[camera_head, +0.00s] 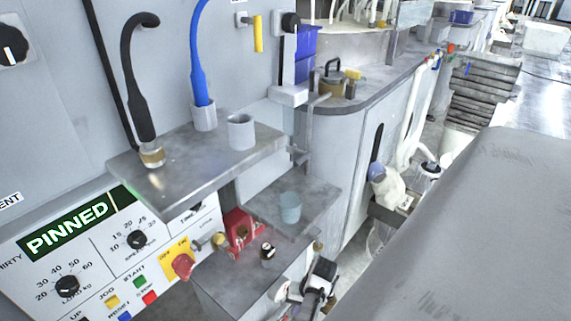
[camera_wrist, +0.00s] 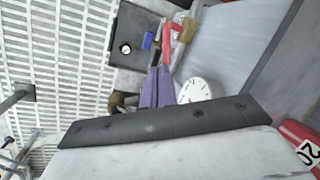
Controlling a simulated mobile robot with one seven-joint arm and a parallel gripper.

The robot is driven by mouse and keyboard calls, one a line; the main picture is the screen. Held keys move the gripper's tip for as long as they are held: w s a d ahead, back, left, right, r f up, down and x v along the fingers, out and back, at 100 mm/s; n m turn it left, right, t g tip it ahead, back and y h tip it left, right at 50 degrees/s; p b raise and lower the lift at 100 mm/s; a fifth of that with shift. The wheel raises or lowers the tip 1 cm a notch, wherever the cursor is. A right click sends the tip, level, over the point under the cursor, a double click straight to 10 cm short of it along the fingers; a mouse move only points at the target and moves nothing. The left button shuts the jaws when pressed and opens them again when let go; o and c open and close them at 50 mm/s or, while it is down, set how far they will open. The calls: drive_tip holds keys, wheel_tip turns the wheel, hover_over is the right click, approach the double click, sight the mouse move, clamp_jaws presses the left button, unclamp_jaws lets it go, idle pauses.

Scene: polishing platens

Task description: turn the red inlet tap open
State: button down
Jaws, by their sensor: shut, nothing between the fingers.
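A red lever handle (camera_wrist: 178,36), which looks like the inlet tap, shows in the wrist view at the top centre, just beyond my fingertips. It is bent, with one arm running down toward the fingers. My gripper (camera_wrist: 159,70) is shut and empty, its two purple-grey fingers side by side below the red handle. I cannot tell whether the tips touch it. A blue piece (camera_wrist: 147,41) sits just left of the handle.
A white dial gauge (camera_wrist: 195,91) is close right of my fingers. A dark tray (camera_wrist: 128,48) and a white grating (camera_wrist: 50,60) lie to the left. The head view shows a metal shelf (camera_head: 195,155), a red block (camera_head: 241,232) and a red knob (camera_head: 182,265) on the panel.

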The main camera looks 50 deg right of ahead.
drive_tip(key=a+r+n+h+p, duration=0.45)
drive_tip(key=a+n+h, duration=0.25)
drive_tip(key=a+n, duration=0.3)
drive_tip(key=shift+m+t, duration=0.3)
drive_tip(key=shift+m, duration=0.2)
drive_tip(key=x, duration=0.3)
drive_tip(key=a+b+x, duration=0.1)
drive_tip(key=x, duration=0.2)
drive_tip(key=w+x, duration=0.1)
drive_tip(key=x, duration=0.2)
drive_tip(key=shift+w+a+f, duration=0.1)
drive_tip(key=shift+a+f, duration=0.1)
drive_tip(key=shift+f, duration=0.05)
drive_tip(key=shift+s+d+f, duration=0.2)
drive_tip(key=shift+d+f, duration=0.6)
drive_tip(key=shift+d, duration=0.1)
drive_tip(key=shift+s+d+f, duration=0.1)
drive_tip(key=shift+d+f, duration=0.35)
drive_tip(key=shift+f, duration=0.05)
drive_tip(key=shift+d+y, duration=0.15)
drive_tip(key=shift+y, duration=0.25)
